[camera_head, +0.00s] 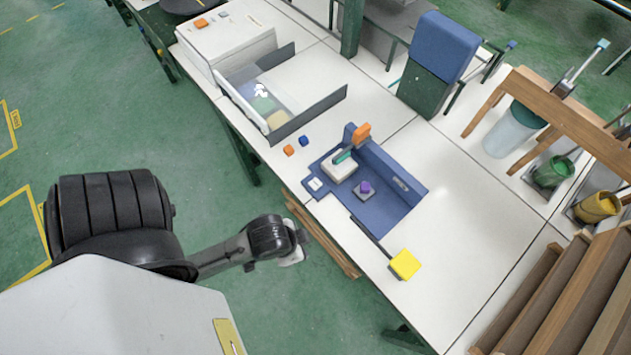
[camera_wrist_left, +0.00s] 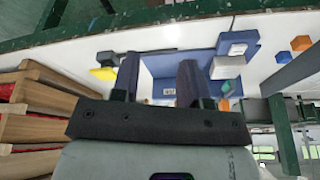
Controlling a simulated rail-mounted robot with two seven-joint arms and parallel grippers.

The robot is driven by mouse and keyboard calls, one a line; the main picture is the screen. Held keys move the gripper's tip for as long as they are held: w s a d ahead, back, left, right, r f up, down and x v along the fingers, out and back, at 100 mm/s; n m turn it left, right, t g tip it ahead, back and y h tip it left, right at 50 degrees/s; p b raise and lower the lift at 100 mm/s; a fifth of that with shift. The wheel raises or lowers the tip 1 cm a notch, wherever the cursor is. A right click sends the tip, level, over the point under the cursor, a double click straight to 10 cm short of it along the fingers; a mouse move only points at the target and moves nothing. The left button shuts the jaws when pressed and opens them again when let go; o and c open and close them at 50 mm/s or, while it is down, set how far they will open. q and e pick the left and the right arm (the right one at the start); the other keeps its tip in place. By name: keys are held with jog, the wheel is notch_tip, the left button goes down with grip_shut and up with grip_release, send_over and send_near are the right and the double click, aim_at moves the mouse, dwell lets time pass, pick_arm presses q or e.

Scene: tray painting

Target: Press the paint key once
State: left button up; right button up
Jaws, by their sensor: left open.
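A blue station (camera_head: 395,205) with a raised back wall stands on the white table. At its left front corner is a small blue block with a white top (camera_head: 316,184), which looks like the key. A white block (camera_head: 340,167) with a teal and orange nozzle (camera_head: 360,133) and a purple knob (camera_head: 366,187) on a grey base are on the station. My left gripper (camera_head: 298,246) is off the table's front edge, apart from the station. In the left wrist view its two dark fingers (camera_wrist_left: 157,75) are spread and empty, with the station (camera_wrist_left: 162,88) beyond them. My right gripper is out of view.
A yellow block (camera_head: 405,264) sits at the table's front edge. Small orange (camera_head: 289,150) and blue (camera_head: 304,141) cubes lie left of the station. An open drawer (camera_head: 307,115) is at the back left.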

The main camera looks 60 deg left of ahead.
pick_arm(q)
grip_shut()
dwell(1.4)
